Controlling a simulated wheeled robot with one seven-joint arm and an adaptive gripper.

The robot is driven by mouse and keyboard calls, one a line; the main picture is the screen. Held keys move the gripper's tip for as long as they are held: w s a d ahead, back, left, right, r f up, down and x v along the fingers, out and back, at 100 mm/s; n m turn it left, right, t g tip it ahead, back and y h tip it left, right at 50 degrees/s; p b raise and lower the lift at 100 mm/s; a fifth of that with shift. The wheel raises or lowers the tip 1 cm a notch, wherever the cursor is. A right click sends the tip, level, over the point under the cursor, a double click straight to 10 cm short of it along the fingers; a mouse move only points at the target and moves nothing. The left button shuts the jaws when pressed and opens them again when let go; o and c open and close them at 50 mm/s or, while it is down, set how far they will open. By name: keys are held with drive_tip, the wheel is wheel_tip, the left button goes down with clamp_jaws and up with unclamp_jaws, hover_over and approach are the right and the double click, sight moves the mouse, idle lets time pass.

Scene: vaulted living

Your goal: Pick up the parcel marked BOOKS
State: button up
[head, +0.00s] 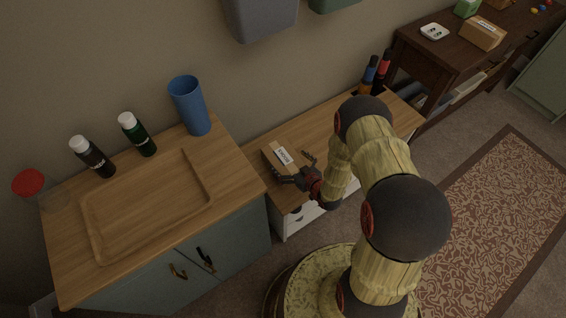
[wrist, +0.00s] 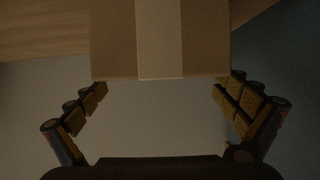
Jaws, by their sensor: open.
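The parcel marked BOOKS (head: 272,160) is a small brown box with a white label, on the low wooden cabinet top; its lettering is small but seems to read BOOKS. In the wrist view a brown parcel with a paler tape strip (wrist: 112,45) fills the top centre. My gripper (head: 295,167) is at the parcel's near side, fingers spread. In the wrist view my gripper (wrist: 160,88) is open, one finger on each side, with the parcel's near edge about level with the fingertips. I cannot tell whether they touch it.
A taller cabinet at left carries a wooden tray (head: 98,222), a blue cup (head: 189,104), two dark bottles (head: 137,134) and a red-topped item (head: 28,182). Another parcel (head: 483,34) lies on the dark desk.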

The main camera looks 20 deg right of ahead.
sight(283, 157)
drive_tip(key=b+x, duration=0.1)
drive_tip(key=x, duration=0.3)
drive_tip(key=shift+b, duration=0.35)
drive_tip(key=shift+c, duration=1.3)
drive_tip(key=c, duration=1.1)
drive_tip(key=shift+r, duration=0.2)
drive_tip(key=shift+c, duration=0.5)
